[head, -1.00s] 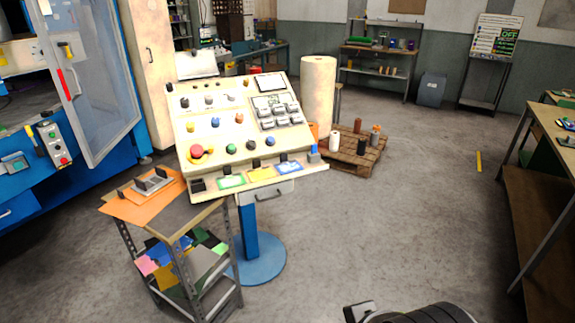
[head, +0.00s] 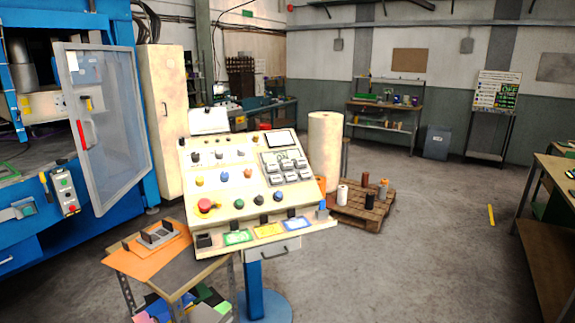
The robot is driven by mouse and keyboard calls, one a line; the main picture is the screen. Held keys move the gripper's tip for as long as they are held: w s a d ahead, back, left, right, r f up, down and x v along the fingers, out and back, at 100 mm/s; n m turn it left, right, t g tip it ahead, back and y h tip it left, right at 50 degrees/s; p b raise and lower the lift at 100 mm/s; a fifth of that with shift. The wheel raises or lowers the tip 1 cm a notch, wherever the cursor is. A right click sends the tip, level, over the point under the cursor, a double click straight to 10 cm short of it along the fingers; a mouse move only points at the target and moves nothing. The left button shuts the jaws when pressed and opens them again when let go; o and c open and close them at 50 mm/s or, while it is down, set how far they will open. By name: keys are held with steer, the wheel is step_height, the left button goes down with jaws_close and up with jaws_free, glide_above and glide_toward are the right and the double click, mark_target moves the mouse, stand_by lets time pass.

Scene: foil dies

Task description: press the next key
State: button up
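A slanted cream control console (head: 225,180) stands on a blue post left of the middle in the head view. A block of several grey keys (head: 285,167) sits at its upper right; their labels are too small to read. A small screen (head: 282,140) lies above the keys. A red mushroom button (head: 205,205) is at the lower left, with green, black and blue buttons beside it in a row. Blue, yellow and other knobs sit above that row. Green, yellow and blue cards lie along the front ledge. My gripper is not in view.
A small cart (head: 185,270) with an orange sheet stands at the console's left front. A blue machine with an open clear door (head: 105,125) is at left. A pallet (head: 350,208) with rolls stands behind right. A workbench (head: 550,230) is at far right. The floor between is clear.

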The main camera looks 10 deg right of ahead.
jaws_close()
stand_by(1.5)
